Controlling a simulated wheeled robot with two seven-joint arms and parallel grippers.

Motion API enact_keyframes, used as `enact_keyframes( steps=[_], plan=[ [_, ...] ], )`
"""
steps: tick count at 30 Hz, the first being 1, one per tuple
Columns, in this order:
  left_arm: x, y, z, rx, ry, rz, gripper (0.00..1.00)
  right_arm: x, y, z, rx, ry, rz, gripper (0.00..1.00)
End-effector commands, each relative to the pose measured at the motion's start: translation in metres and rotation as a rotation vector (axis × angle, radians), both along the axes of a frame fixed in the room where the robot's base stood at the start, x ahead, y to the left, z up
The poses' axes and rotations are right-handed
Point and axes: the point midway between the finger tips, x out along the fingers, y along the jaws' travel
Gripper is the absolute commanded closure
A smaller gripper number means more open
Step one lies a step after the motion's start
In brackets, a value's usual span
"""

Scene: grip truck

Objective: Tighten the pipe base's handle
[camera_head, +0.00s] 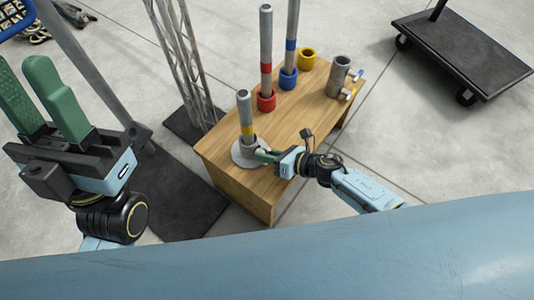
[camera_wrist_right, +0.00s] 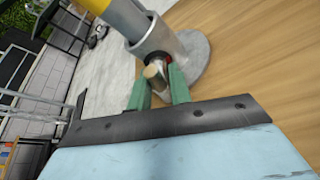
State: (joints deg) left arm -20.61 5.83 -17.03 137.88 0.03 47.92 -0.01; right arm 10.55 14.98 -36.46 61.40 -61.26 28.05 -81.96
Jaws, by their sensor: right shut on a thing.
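The pipe base (camera_head: 243,152) is a grey metal disc with a short collar, on the near left part of the wooden table. A grey pipe with a yellow band (camera_head: 246,118) stands upright in it. In the right wrist view the collar (camera_wrist_right: 160,40) and disc (camera_wrist_right: 197,57) show close up. My right gripper (camera_head: 263,155) is at the collar's side, its green fingers (camera_wrist_right: 160,88) shut on the handle (camera_wrist_right: 155,75).
The wooden table (camera_head: 300,120) also holds a red-banded pipe (camera_head: 266,50) in a red base, a blue-banded pipe (camera_head: 291,40) in a blue base, a yellow ring (camera_head: 307,58) and a grey cylinder (camera_head: 339,78) with pegs. A metal truss (camera_head: 184,60) stands left; a black cart (camera_head: 465,50) is far right.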

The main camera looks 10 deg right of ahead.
Motion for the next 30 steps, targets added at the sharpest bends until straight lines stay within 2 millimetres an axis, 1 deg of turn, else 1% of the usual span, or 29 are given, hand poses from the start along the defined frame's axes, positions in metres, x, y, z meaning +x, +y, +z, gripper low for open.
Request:
enact_keyframes(
  steps=[1, 10, 11, 20, 21, 30],
  plan=[
    [0.0002, -0.0001, 0.0001, 0.0, 0.001, 0.0, 0.64, -0.0062, 0.0071, 0.0001, 0.013, 0.007, 0.018, 1.0],
    [0.0004, -0.0002, 0.0001, 0.0, 0.001, -0.001, 0.64, -0.0062, 0.0076, 0.0006, 0.014, 0.007, 0.019, 1.0],
    [0.0005, -0.0004, 0.0002, 0.0, 0.001, -0.001, 0.64, -0.0062, 0.0076, 0.0006, 0.014, 0.007, 0.019, 0.76],
    [0.0004, -0.0003, 0.0003, 0.0, 0.001, -0.001, 0.64, -0.0035, 0.0044, 0.0006, 0.008, 0.004, 0.013, 0.37],
    [0.0004, -0.0004, 0.0003, 0.0, 0.001, -0.001, 0.64, -0.0032, 0.004, 0.0006, 0.008, 0.002, 0.012, 0.35],
    [0.0002, -0.0004, 0.0006, 0.0, 0.0, -0.001, 0.64, -0.0018, 0.0025, 0.0007, 0.006, 0.001, 0.008, 0.35]
  ],
)
